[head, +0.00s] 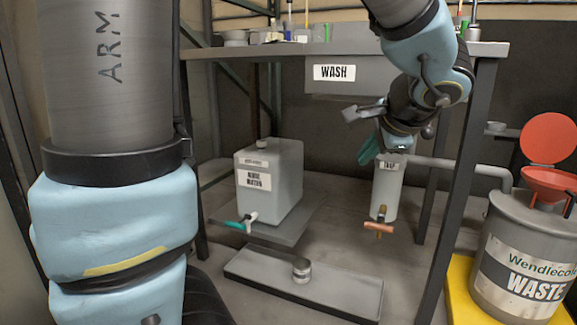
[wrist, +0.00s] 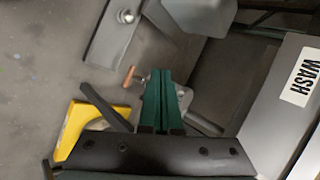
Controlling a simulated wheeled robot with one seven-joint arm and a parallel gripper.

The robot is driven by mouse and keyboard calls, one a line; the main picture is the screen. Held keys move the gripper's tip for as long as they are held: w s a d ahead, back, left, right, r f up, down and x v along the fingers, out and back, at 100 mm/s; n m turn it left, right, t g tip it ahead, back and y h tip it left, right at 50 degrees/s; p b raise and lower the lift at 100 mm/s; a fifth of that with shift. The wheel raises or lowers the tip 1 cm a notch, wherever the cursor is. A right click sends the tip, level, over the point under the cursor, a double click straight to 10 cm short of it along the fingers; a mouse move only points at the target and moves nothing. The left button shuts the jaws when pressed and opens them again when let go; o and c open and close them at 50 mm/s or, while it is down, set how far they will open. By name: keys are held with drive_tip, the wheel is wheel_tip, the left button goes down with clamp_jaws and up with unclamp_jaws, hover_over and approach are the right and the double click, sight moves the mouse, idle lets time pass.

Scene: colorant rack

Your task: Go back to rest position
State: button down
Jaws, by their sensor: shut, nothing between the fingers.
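My gripper (head: 366,158) hangs below the right part of the bench, just in front of and above a light grey cylinder (head: 386,190) with a tap. Its teal fingers are pressed together with nothing between them. In the wrist view the two dark green fingers (wrist: 162,80) lie side by side, shut and empty. They hide part of the cylinder there. The copper tap handle (wrist: 128,76) shows just left of the fingers. I cannot tell whether the fingers touch the cylinder.
The bench (head: 280,50) with its WASH panel (head: 334,72) is close above my gripper. A grey jug (head: 270,185) with a teal tap stands left. A tray (head: 325,293) holding a small metal cup (head: 301,270) lies in front. A waste drum (head: 515,260) with red funnel stands right.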

drive_tip(key=s+a+f+n+g+h+p, duration=0.1)
drive_tip(key=s+a+f+n+g+p, duration=0.25)
drive_tip(key=a+n, duration=0.6)
drive_tip(key=a+f+n+g+h+p, duration=0.1)
drive_tip(key=a+f+n+g+p, duration=0.4)
drive_tip(key=a, duration=0.8)
wheel_tip(320, 180, up, 36)
drive_tip(key=n+p, duration=0.1)
drive_tip(key=p, duration=3.4)
drive_tip(key=shift+r+t+p, duration=0.2)
drive_tip(key=shift+t+p, duration=0.2)
drive_tip(key=shift+t, duration=0.05)
